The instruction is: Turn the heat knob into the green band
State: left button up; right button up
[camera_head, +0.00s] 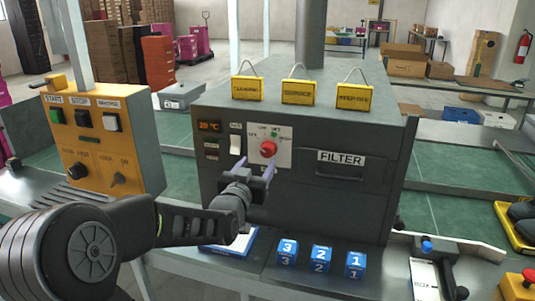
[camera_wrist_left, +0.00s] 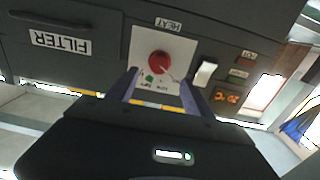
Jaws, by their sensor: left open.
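The red heat knob (camera_head: 268,149) sits on a white plate (camera_head: 284,158) on the front of the dark grey machine. In the left wrist view the knob (camera_wrist_left: 159,64) shows upside down under the HEAT label. A small green mark (camera_wrist_left: 149,78) lies on the plate beside the knob. The direction of the knob's pointer is too small to tell for sure. My left gripper (camera_head: 256,170) is open and empty, its two fingers pointing at the plate. In the wrist view its fingertips (camera_wrist_left: 160,82) stand on either side, just short of the knob. My right gripper is not in view.
A white switch (camera_head: 236,144) and an orange display (camera_head: 209,126) are left of the knob. A FILTER drawer (camera_head: 341,170) is to its right. Blue numbered blocks (camera_head: 321,259) stand in front. A yellow control box (camera_head: 100,145) stands at left.

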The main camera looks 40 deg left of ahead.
aim_at(266, 153)
pick_arm(q)
jog(key=shift+p+x, duration=0.8)
jog(key=shift+x, duration=3.15)
jog(key=shift+f, duration=0.1)
grip_shut()
